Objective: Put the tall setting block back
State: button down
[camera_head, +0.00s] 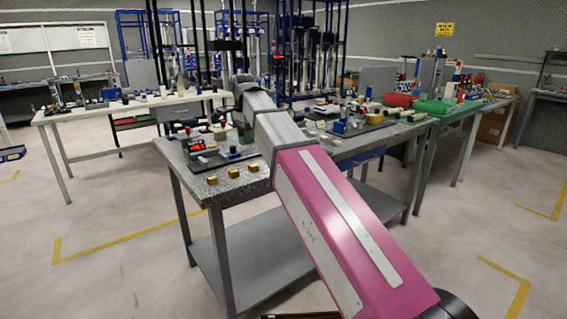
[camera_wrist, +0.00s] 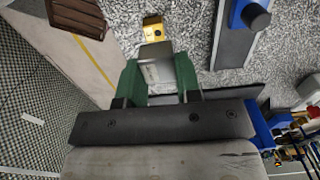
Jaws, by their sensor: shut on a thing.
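My gripper (camera_wrist: 158,80) has two green fingers and is shut on a grey metal block (camera_wrist: 155,62), which I take to be the tall setting block. The block's top face and one side show between the fingers; its lower end is hidden, so I cannot tell whether it touches anything. Beyond it in the wrist view, a small brass-yellow block (camera_wrist: 153,25) with a dark hole lies on the speckled tabletop (camera_wrist: 200,60). In the head view my arm reaches over the speckled table (camera_head: 230,187), and the gripper and held block cannot be made out there.
Brass blocks (camera_head: 233,173) sit in a row along the table's near edge. A black-and-red device (camera_head: 198,145) stands behind them. A brown slatted object (camera_wrist: 78,14) is at upper left.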

jog(key=w+d+f, duration=0.1)
jog(key=d+f, duration=0.1)
jog(key=d, duration=0.1)
jog(key=w+d+f, duration=0.2)
jog(key=d, duration=0.1)
jog(key=w+d+f, duration=0.1)
jog(key=d+f, duration=0.1)
jog(key=d, duration=0.1)
jog(key=shift+w+d+f, duration=0.1)
jog(key=shift+w+f, duration=0.05)
jog(key=shift+w, duration=0.2)
jog(key=shift+f, duration=1.95)
jog(key=shift+f, duration=0.1)
jog(key=c, duration=0.8)
grip_release()
notch_tip(320, 180, up, 12)
